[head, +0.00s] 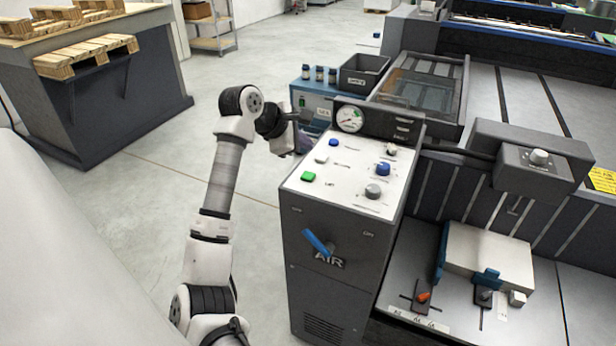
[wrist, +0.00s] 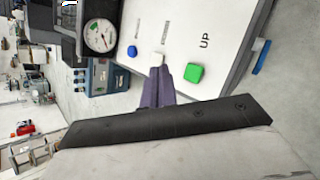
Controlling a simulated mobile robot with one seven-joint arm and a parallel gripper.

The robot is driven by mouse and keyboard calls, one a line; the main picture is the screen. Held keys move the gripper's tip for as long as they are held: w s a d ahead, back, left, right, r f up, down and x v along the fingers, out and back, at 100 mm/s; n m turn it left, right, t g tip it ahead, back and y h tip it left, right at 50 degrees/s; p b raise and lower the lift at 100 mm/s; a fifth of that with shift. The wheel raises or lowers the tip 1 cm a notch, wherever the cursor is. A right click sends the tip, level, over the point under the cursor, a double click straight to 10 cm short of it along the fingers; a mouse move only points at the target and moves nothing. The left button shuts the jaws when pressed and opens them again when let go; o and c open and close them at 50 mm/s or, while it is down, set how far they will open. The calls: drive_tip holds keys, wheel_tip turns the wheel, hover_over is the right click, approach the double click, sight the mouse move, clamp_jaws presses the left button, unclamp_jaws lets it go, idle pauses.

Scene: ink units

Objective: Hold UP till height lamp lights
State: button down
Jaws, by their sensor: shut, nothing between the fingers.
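The control panel (head: 345,172) is the white sloped top of a grey cabinet. A green square button (head: 308,177) sits at its near left. In the wrist view, the green button (wrist: 193,73) has the label UP beside it. A small white round piece (wrist: 158,60) and a blue button (wrist: 132,51) sit in line with it. I cannot tell which piece is the height lamp, and I see no clear glow. My gripper (wrist: 162,74) has purple fingers, shut and empty, with tips near the panel edge by the white piece, apart from the green button.
A pressure gauge (head: 349,119) stands at the panel's back. Knobs, including a blue one (head: 382,168), fill its right side. A blue lever (head: 318,243) juts from the cabinet front. A blue cart (head: 312,103) with jars stands behind. Open floor lies left of the cabinet.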

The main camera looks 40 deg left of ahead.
drive_tip(key=b, duration=0.2)
hover_over(304, 177)
wheel_tip(304, 177, down, 5)
drive_tip(key=shift+f, duration=0.15)
drive_tip(key=shift+f+b, duration=0.55)
drive_tip(key=shift+b, duration=0.1)
idle(1.4)
drive_tip(key=shift+f+b, duration=0.45)
drive_tip(key=shift+b, duration=0.2)
